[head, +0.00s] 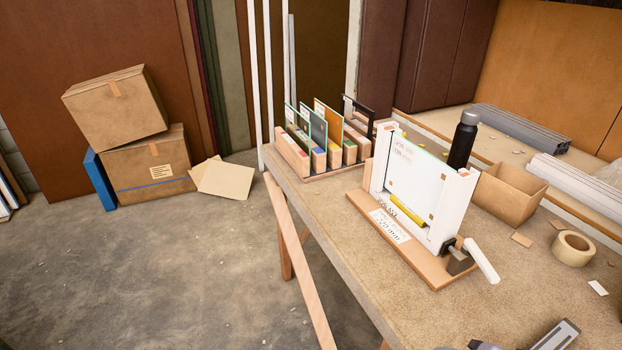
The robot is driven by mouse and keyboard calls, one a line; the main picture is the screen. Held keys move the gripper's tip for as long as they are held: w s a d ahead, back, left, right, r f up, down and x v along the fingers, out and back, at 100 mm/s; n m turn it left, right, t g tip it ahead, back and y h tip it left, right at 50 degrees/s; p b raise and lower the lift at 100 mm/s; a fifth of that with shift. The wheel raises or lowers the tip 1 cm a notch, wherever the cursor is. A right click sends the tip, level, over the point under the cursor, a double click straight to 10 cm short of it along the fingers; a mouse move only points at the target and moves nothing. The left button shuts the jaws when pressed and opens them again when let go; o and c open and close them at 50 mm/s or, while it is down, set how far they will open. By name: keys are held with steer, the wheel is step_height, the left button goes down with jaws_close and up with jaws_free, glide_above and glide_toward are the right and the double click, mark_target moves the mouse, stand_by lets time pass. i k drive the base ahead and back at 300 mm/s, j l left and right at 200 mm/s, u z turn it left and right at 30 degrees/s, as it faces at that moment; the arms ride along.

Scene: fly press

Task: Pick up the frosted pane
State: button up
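A pale, whitish pane (417,178) with a printed label stands upright between the white posts of a press-like fixture (457,208) on a wooden base. It may be the frosted pane, but I cannot tell for sure. A wooden rack (290,155) behind it to the left holds several upright panes, including a clear one (293,117), a dark grey one (318,128) and an amber one (328,122). Grey and metallic parts at the bottom edge look like my gripper (525,342). They are mostly cut off, so its opening and contents are hidden.
The workbench (350,225) carries a black bottle (463,140), an open cardboard box (508,194) and a tape roll (573,248). A white-handled clamp (482,262) sticks out at the fixture's right.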

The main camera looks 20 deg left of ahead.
mark_target(415, 176)
steer(key=u, duration=0.3)
steer(key=i+j, duration=0.25)
steer(key=i+j+z, duration=0.1)
steer(key=j, duration=0.4)
steer(key=i+j, duration=0.55)
steer(key=j, duration=0.2)
steer(key=i+j+z, duration=0.1)
steer(key=j, duration=0.3)
steer(key=i+j, duration=0.3)
steer(key=j+z, duration=0.05)
